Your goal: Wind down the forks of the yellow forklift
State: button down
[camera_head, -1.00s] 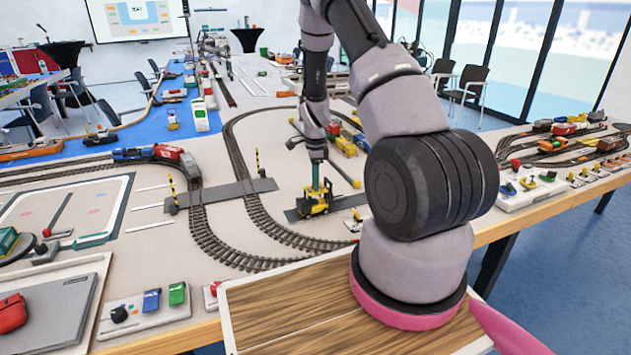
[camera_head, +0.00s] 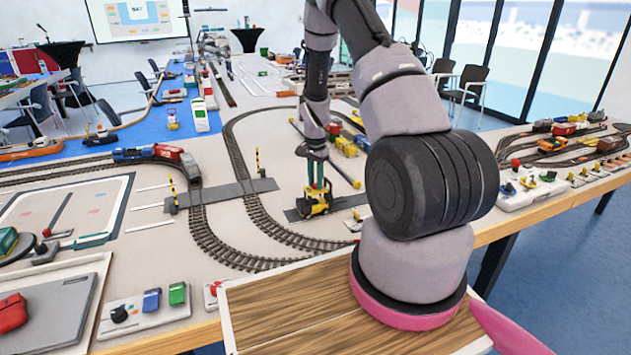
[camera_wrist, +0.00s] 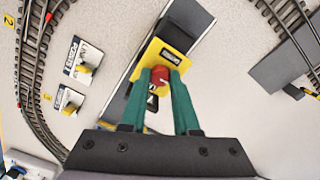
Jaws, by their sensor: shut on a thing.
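The yellow forklift (camera_head: 314,207) stands on a dark grey strip beside the curved track in the head view. In the wrist view the forklift (camera_wrist: 148,50) shows from above, with a black roof part and a red knob (camera_wrist: 160,76) on its near end. My gripper (camera_wrist: 161,72) has green fingers, and their tips are closed on the red knob. In the head view my gripper (camera_head: 319,184) comes down onto the forklift from above. The forks cannot be made out clearly in either view.
Curved track (camera_head: 237,160) runs left of and in front of the forklift. Yellow and red vehicles (camera_head: 347,142) stand close behind. Two small labelled plates with yellow levers (camera_wrist: 83,68) lie to the left in the wrist view.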

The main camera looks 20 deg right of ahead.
jog(key=n, duration=0.4)
jog(key=shift+n, duration=0.3)
jog(key=n, duration=0.3)
jog(key=shift+n, duration=0.3)
jog(key=n, duration=0.4)
jog(key=shift+n, duration=2.2)
jog(key=c, duration=0.6)
grip_release()
jog(key=shift+c, duration=0.2)
